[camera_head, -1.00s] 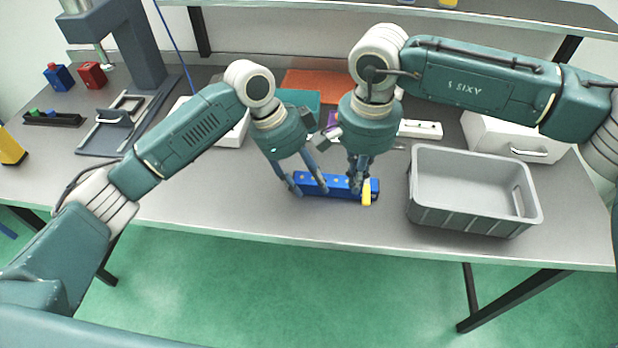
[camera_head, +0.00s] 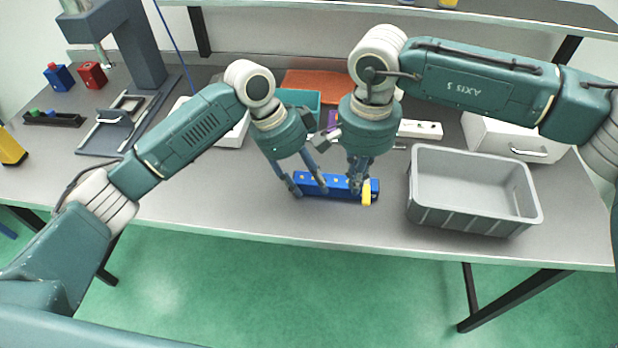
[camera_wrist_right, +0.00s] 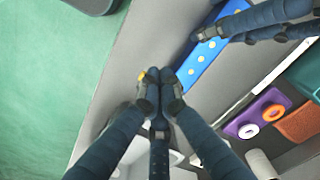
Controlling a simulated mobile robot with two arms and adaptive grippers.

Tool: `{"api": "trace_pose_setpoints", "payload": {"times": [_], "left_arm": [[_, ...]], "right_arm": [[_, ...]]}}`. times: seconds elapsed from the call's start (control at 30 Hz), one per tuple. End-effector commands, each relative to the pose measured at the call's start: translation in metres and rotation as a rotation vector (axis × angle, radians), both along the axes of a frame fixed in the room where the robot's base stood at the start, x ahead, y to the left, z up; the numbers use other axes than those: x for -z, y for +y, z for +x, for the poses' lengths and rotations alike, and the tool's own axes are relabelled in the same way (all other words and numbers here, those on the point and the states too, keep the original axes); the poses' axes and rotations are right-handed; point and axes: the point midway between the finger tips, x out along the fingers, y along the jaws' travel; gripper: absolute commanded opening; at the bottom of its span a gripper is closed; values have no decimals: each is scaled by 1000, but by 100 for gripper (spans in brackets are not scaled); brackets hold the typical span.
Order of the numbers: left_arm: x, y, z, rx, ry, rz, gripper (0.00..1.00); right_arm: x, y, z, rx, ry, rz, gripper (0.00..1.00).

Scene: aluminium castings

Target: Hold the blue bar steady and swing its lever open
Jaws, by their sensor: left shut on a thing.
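The blue bar (camera_head: 341,187) lies on the grey table near its front edge, with several small yellow dots along its top. Its yellow lever (camera_head: 367,193) is at the bar's right end and points toward the front edge. My left gripper (camera_head: 309,189) is shut on the blue bar toward its left part; it also shows in the right wrist view (camera_wrist_right: 222,36). My right gripper (camera_head: 358,189) is at the bar's right end, beside the lever. In the right wrist view its fingertips (camera_wrist_right: 161,77) are together, with a bit of yellow beside one. They hide part of the lever and the bar's end.
A grey open bin (camera_head: 425,190) stands close to the right of the bar. Behind are a teal bin (camera_head: 300,98), an orange bin (camera_head: 318,84) and a white drawer box (camera_head: 515,142). A press-like stand (camera_head: 137,45) is at the back left.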

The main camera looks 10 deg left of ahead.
Motion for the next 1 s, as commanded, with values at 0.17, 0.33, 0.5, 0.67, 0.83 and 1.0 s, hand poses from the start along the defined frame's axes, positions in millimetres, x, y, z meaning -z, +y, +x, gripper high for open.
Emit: {"api": "trace_pose_setpoints", "payload": {"times": [0.17,0.33,0.5,0.67,0.83,1.0], "left_arm": [[-1,0,0,1,-1,-1,15],[-1,0,0,1,-1,-1,15],[-1,0,0,1,-1,-1,15],[-1,0,0,1,-1,-1,15],[-1,0,0,1,-1,-2,15],[-1,0,0,1,-1,-2,15]], "right_arm": [[0,0,0,0,0,0,0],[0,0,0,0,0,0,0],[2,0,0,0,0,0,0],[9,0,0,0,1,0,0],[18,0,0,0,1,0,0],[26,0,0,0,1,0,0]]}}
